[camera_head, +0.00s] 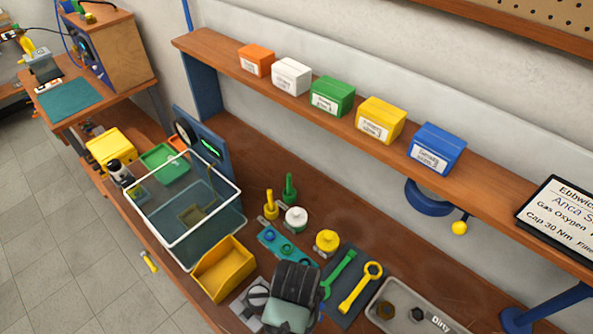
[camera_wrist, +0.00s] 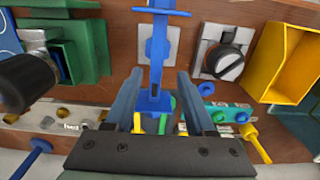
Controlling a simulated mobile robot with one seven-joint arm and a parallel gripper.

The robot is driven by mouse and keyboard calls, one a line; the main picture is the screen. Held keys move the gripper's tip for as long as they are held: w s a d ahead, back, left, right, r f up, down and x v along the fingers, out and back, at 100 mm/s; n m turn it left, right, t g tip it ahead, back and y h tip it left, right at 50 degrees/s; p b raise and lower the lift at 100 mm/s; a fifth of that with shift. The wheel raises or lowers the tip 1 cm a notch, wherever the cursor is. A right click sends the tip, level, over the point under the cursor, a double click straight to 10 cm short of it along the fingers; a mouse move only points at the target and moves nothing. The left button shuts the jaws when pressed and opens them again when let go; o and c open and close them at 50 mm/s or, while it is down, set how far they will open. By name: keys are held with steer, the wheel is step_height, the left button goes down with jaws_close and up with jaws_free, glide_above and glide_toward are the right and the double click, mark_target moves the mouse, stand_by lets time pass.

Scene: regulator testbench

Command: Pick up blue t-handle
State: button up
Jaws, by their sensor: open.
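The blue t-handle (camera_wrist: 155,48) shows in the wrist view at the upper middle, with its crossbar near the top edge. It stands over a pale plate. My gripper (camera_wrist: 159,74) is open, with one finger to each side of the handle's stem in the picture. Gaps show between the stem and both fingers, and I see nothing held. I cannot tell how deep the stem sits between them. In the head view, the dark end of my arm is at the lower middle and the t-handle does not show, probably hidden behind it.
A black knob on a plate (camera_wrist: 228,62) and a yellow bin (camera_wrist: 284,62) are right of the handle. A green holder (camera_wrist: 82,48) is left. In the head view, wrenches on a dark mat (camera_head: 345,310) and a grey tray (camera_head: 415,308) lie right of my arm.

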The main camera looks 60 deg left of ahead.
steer(key=shift+s+d+f+p, duration=0.15)
steer(key=shift+f+p, duration=0.25)
steer(key=shift+f, duration=0.95)
steer(key=shift+s+d+f+p, duration=0.15)
steer(key=shift+f+p, duration=0.25)
steer(key=shift+f, duration=0.9)
steer(key=shift+w, duration=0.1)
jaws_close()
